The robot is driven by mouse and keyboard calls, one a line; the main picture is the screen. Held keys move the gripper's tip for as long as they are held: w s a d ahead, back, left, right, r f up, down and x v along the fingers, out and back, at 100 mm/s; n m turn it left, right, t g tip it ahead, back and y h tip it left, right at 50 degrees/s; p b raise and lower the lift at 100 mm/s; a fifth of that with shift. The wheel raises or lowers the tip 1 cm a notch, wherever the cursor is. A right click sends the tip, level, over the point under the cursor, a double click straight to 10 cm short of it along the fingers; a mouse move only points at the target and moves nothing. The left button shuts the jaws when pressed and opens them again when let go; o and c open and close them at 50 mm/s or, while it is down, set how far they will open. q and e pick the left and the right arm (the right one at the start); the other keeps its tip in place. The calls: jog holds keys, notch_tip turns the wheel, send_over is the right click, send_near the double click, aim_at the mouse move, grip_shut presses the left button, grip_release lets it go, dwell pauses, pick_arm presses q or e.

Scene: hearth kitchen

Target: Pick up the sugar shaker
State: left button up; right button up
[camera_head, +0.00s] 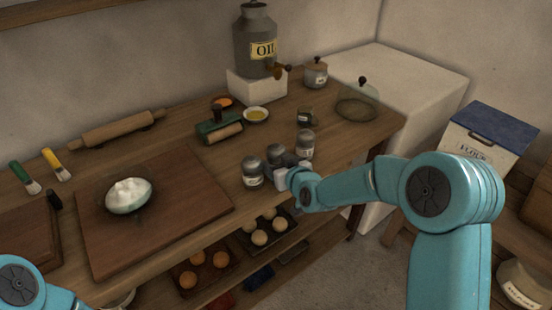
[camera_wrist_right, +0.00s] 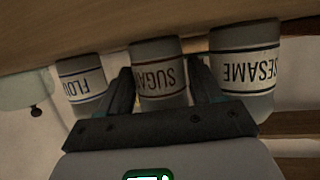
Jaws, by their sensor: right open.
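The sugar shaker (camera_wrist_right: 158,72) has a grey body and a pale label, and stands between the fingers of my right gripper (camera_wrist_right: 163,88) in the right wrist view. That gripper is open, one finger on each side; I cannot tell whether they touch it. In the head view the shaker (camera_head: 274,153) is the middle of three on the counter, partly hidden by my right gripper (camera_head: 288,164). The sesame shaker (camera_wrist_right: 246,70) and flour shaker (camera_wrist_right: 81,84) stand on either side. My left gripper is out of the head view; only part of that arm shows.
The neighbouring shakers stand close beside the fingers. An oil can (camera_head: 254,42) stands behind.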

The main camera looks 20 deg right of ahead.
jog(key=shift+r, duration=0.1)
jog(key=c, duration=0.7)
jog(key=shift+c, duration=0.2)
